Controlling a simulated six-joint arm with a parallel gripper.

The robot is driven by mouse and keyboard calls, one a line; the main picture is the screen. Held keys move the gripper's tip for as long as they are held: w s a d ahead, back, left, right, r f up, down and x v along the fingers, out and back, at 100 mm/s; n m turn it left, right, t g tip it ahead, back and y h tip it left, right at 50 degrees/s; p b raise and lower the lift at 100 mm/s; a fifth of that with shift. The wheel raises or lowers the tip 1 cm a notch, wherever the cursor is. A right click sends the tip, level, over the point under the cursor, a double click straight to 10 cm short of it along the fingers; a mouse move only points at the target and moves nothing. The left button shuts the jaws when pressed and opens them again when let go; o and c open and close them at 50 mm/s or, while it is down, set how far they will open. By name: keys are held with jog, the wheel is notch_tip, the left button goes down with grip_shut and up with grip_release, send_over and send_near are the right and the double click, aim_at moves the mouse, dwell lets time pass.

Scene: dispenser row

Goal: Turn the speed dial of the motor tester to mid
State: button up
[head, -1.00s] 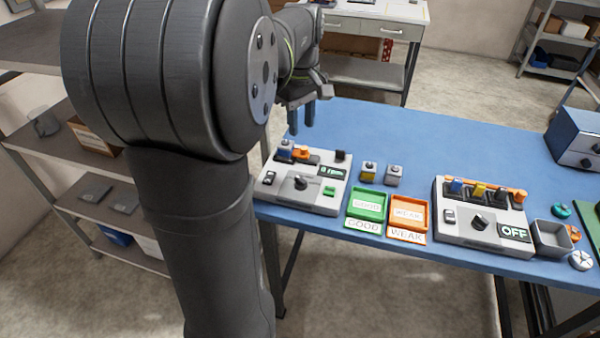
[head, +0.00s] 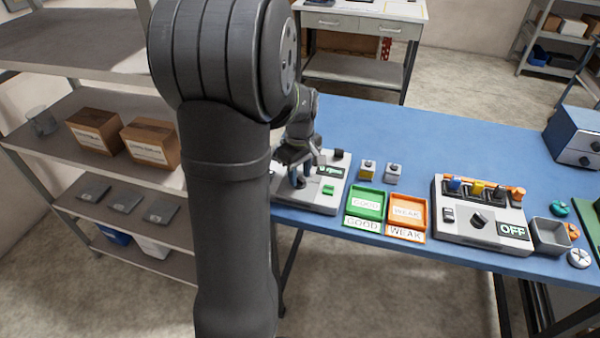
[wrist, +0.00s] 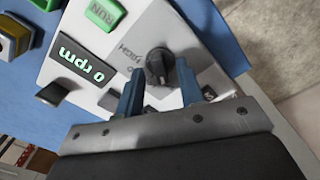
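The motor tester (head: 318,203) is the light grey box at the table's left end. In the wrist view its display (wrist: 81,60) reads "0 rpm", beside a green RUN button (wrist: 103,12). The dark round speed dial (wrist: 158,66) is in the wrist view, with a "HIGH" label next to it; other labels are partly hidden. My gripper (wrist: 160,72) is open, its two blue-grey fingers on either side of the dial. I cannot tell whether they touch it. In the head view my gripper (head: 300,174) is over the tester and hides the dial.
Right of the tester are two small motors (head: 368,170), a green GOOD tray (head: 364,222) and an orange WEAK tray (head: 405,234). A second grey device (head: 470,237) with an "OFF" display stands further right. The blue table (head: 440,140) is clear behind them.

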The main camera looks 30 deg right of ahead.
jog(key=shift+f, duration=0.15)
grip_shut()
